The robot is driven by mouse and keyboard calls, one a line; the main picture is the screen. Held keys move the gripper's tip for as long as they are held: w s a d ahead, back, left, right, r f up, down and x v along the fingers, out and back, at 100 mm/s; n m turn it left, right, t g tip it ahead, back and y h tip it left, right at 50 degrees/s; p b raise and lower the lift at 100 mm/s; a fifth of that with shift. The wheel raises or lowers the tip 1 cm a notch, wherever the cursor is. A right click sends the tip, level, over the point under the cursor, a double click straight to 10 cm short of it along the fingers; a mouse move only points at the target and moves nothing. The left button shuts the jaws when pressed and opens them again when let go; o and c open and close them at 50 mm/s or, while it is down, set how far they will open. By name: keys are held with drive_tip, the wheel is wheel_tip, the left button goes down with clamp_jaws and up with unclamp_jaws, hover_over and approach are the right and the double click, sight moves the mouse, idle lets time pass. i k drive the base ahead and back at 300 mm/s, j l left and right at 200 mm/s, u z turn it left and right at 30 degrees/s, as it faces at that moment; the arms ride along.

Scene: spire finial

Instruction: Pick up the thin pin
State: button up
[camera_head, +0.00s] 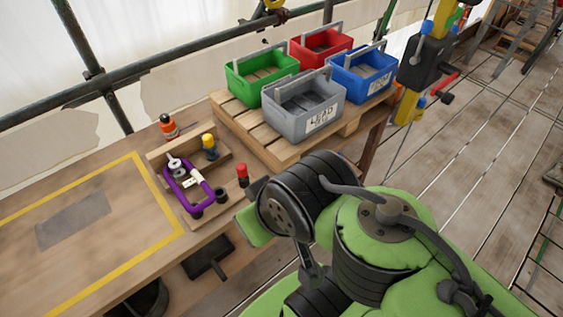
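A wooden rack (222,161) stands on the workbench left of my arm. A yellow-topped piece (209,142) stands upright at its back, and a slimmer red-topped piece (242,172) stands upright at its right side. The red-topped one looks most like a thin pin, but I cannot tell for sure. A purple loop (178,201) with a white tag (191,179) lies across the rack. My green and black arm fills the lower right, close to the red-topped piece. My gripper's fingers do not show.
An orange-capped bottle (168,127) stands behind the rack. Green (237,84), red (309,57), blue (376,83) and grey crates (283,122) sit on a pallet (271,152) behind. The bench inside the yellow outline (180,226) is bare except for a grey patch (73,220).

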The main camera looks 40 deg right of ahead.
sight(241, 168)
drive_tip(key=z, duration=0.45)
drive_tip(key=i+j+u, duration=0.1)
drive_tip(key=j, duration=0.3)
drive_tip(key=i+j+u, duration=0.1)
drive_tip(key=j, duration=0.3)
drive_tip(key=i+j+u, duration=0.1)
drive_tip(key=j, duration=0.25)
drive_tip(key=i, duration=0.05)
